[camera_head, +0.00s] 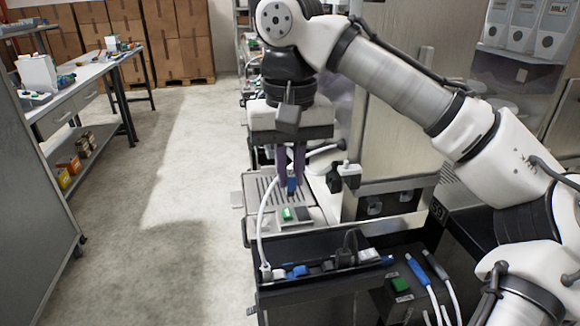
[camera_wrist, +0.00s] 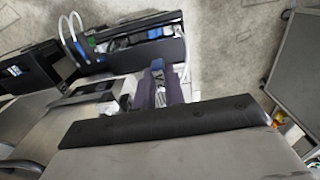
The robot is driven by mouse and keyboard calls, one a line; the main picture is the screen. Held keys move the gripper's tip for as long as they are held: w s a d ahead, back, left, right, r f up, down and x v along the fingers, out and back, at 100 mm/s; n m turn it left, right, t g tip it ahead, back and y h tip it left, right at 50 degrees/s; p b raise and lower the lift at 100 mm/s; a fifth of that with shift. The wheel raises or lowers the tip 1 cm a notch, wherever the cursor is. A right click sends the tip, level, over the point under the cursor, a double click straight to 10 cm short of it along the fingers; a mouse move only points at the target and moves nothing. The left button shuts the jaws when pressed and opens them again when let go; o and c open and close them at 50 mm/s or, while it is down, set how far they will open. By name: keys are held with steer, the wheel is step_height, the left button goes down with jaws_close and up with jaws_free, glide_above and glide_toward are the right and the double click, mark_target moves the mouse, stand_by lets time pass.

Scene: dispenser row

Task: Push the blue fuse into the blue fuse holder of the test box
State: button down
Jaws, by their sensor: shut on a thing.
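My gripper (camera_head: 291,178) points down with its purple fingers shut on a small blue fuse (camera_head: 291,187). The fuse juts out below the fingertips. In the wrist view the blue fuse (camera_wrist: 157,64) shows at the far end of the fingers. Below the gripper in the head view is a small light box (camera_head: 305,225) with a green part (camera_head: 288,214) and a dark part beside it; it looks like the test box. The fuse appears above and behind its top face. I cannot tell the gap between them, and I cannot make out a blue holder.
A black bin (camera_head: 310,280) with plugs and blue parts stands in front, with a white cable (camera_head: 262,220) looping up beside my gripper. A dark box (camera_head: 402,287) with a green button and cables is at right. A slotted metal tray (camera_head: 262,187) lies behind.

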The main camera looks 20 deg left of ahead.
mark_target(290, 173)
steer(key=shift+r+p, duration=0.8)
steer(key=shift+p, duration=0.15)
stand_by(0.5)
step_height(290, 173, up, 3)
steer(key=p, duration=0.3)
steer(key=shift+s+f, duration=0.1)
stand_by(0.4)
